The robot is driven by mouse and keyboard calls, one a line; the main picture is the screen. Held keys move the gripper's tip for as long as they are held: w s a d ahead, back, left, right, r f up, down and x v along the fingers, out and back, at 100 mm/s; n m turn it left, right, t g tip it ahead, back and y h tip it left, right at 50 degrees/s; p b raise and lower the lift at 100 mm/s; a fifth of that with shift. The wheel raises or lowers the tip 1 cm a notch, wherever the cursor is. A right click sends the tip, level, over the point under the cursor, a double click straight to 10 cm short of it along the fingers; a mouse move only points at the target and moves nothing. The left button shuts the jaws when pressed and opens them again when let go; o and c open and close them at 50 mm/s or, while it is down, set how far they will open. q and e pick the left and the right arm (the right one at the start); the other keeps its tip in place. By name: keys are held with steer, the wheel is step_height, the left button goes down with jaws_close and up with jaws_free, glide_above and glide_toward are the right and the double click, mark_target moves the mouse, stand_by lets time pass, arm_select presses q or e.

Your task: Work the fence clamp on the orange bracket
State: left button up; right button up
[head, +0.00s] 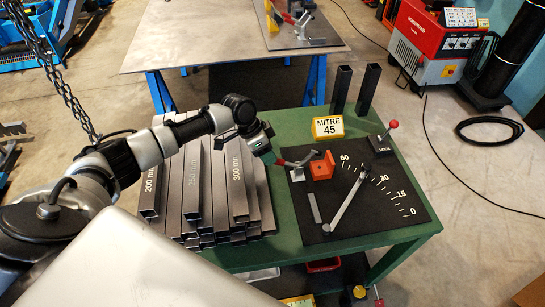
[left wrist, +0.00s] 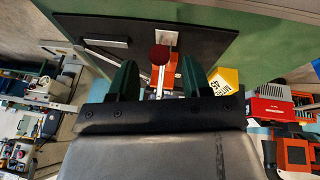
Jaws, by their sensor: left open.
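The orange bracket (head: 321,168) stands on the black mitre plate (head: 385,202) on the green table. The fence clamp (head: 296,162) is beside it on the left, with a grey base and a red-covered handle. My left gripper (head: 270,149) is at the clamp's left, close to the handle. In the left wrist view its two green fingers (left wrist: 159,64) are spread apart. The round dark red handle end (left wrist: 159,55) and a metal rod show between them, with orange behind. I cannot tell whether a finger touches the handle. My right gripper is not in view.
Stacked steel tubes (head: 200,190) fill the table's left side, under my left arm. A yellow MITRE 45 sign (head: 328,127) stands behind the bracket. A red-knobbed LOCK lever (head: 387,137) is at the right. A pivoting metal arm (head: 346,204) lies across the plate.

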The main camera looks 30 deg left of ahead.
arm_select(q)
steer(key=shift+x, duration=2)
steer(key=shift+w, duration=0.1)
jaws_close()
